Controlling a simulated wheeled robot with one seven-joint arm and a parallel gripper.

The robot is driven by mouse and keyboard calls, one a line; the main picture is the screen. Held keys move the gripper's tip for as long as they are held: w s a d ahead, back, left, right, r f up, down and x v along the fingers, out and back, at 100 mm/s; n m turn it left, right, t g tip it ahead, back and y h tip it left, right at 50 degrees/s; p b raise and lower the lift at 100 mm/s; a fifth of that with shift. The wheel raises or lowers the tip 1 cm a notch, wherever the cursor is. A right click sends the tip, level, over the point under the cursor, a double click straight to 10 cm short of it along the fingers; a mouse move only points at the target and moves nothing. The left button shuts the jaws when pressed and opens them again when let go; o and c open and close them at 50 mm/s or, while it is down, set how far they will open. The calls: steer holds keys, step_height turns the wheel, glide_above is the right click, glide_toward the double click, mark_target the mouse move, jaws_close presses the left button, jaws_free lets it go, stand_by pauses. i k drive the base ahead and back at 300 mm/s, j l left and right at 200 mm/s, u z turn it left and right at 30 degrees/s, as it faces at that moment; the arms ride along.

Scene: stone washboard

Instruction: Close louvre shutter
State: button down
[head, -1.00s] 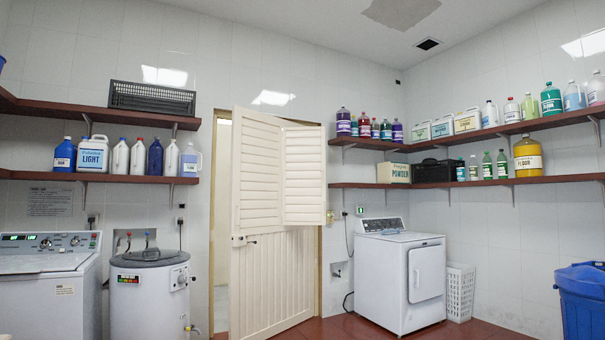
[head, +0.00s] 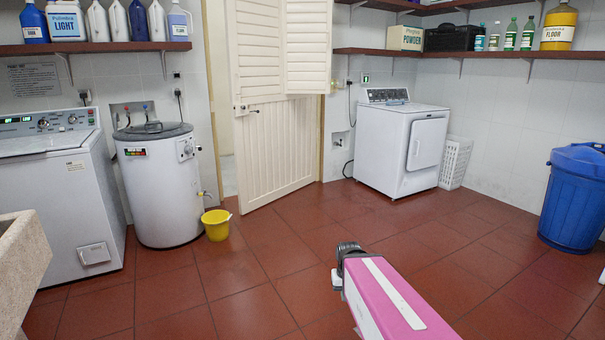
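The louvre shutter (head: 306,45) is a cream slatted panel on the upper part of a cream door (head: 278,150). The shutter stands swung out at an angle from the door's face, and its top is cut off by the frame. The slatted upper door area (head: 258,50) beside it is visible. A small dark latch or handle (head: 247,109) sits at the door's left edge. The door itself stands ajar, with a gap at its left. A pink arm part of mine with a white stripe shows at the bottom, well short of the door.
A white water heater (head: 160,185) and yellow bucket (head: 216,224) stand left of the door. A washing machine (head: 60,190) is further left, with a stone basin (head: 22,262) in front. A white dryer (head: 400,145) stands right. A blue bin (head: 575,200) is far right. The tiled floor between is clear.

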mark_target(308, 51)
steer(key=i, duration=3.65)
steer(key=i+u, duration=0.1)
steer(key=i, duration=0.65)
steer(key=i+l+u, duration=0.1)
steer(key=i, duration=0.65)
